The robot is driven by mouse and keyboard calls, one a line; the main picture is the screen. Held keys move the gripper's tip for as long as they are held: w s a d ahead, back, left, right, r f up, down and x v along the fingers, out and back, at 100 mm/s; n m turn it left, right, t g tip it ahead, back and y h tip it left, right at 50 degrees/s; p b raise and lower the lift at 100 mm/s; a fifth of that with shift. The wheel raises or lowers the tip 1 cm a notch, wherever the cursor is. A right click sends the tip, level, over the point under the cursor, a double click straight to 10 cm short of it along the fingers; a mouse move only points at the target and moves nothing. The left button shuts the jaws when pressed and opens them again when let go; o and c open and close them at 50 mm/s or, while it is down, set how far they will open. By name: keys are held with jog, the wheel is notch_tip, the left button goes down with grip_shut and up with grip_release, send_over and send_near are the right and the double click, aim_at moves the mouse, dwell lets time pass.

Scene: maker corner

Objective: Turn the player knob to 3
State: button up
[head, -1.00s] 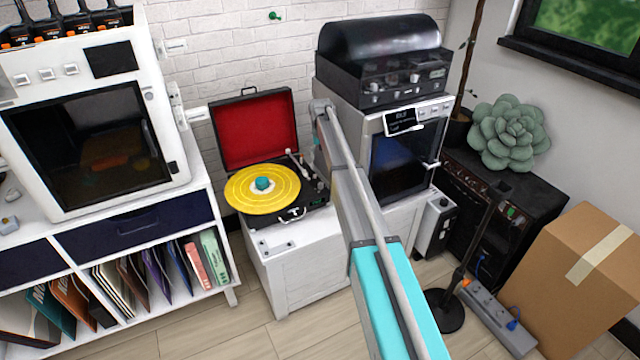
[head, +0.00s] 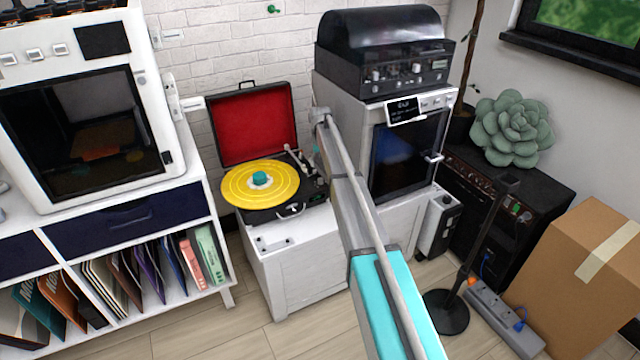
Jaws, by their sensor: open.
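A suitcase record player (head: 262,216) stands open on a white cabinet, with a red-lined lid and a yellow record (head: 245,192). Its tonearm (head: 300,162) is at the right of the record. A second, black player (head: 385,45) with a dark domed cover stands on the white machine to the right. Its front has several small knobs, among them a light one (head: 417,68). Numbers or marks on the knobs are too small to read. My arm rises from the bottom and partly hides the gap between the two players. My gripper is not visible; the arm hides what lies beyond its elbow.
A white machine (head: 365,110) with a dark door is under the black player. A white shelf unit (head: 190,190) is at left. A black stand (head: 446,305), a power strip (head: 505,320) and a cardboard box (head: 575,270) take up the right floor. Floor shows in front of the cabinet.

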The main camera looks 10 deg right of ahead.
aim_at(320, 179)
jog(key=shift+f+b, duration=3.45)
jog(key=shift+f, duration=0.3)
grip_shut()
